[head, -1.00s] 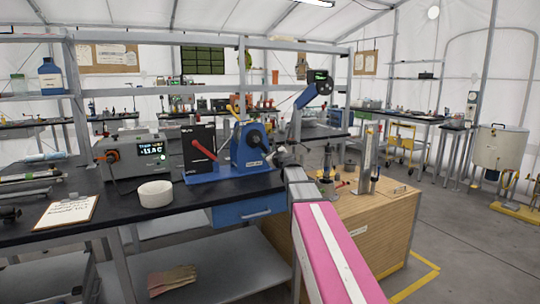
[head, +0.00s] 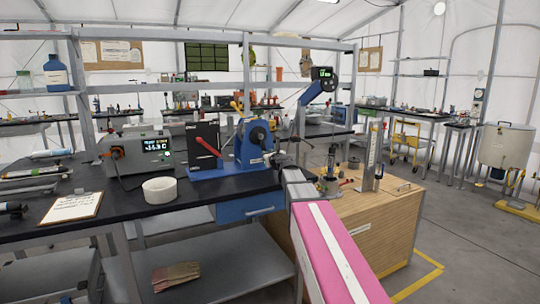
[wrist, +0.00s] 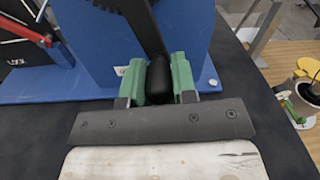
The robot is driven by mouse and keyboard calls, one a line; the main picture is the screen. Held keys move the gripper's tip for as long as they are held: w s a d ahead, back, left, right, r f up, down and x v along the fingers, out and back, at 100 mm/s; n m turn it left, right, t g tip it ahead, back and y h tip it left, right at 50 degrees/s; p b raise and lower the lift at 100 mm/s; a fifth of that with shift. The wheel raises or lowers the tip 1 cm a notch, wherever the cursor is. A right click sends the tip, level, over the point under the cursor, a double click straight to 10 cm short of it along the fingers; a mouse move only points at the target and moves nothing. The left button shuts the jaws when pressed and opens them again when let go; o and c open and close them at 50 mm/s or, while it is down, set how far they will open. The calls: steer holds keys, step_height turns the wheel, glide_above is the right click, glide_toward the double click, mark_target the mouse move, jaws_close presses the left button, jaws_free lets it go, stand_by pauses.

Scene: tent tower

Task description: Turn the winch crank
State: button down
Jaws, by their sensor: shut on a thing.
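The blue winch (head: 254,144) stands on the black bench top, on a blue base plate. In the wrist view, its black crank arm (wrist: 143,22) comes down from the top to a black handle (wrist: 160,76). My gripper (wrist: 159,84), with green finger pads, is shut on this handle, one finger on each side. In the head view, my gripper (head: 280,160) is at the right of the winch, small and partly hidden by my pink and white arm. The handle is hard to make out there.
A black panel with a red lever (head: 207,146) stands left of the winch. A grey box with a lit display (head: 140,155), a white roll (head: 160,190) and a clipboard (head: 72,208) are further left. A wooden cabinet (head: 373,225) stands to the right, with small tools on top.

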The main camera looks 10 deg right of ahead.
steer(key=c, duration=0.9)
jaws_free()
steer(key=v, duration=1)
steer(key=shift+s+d, duration=0.1)
steer(key=shift+s, duration=0.3)
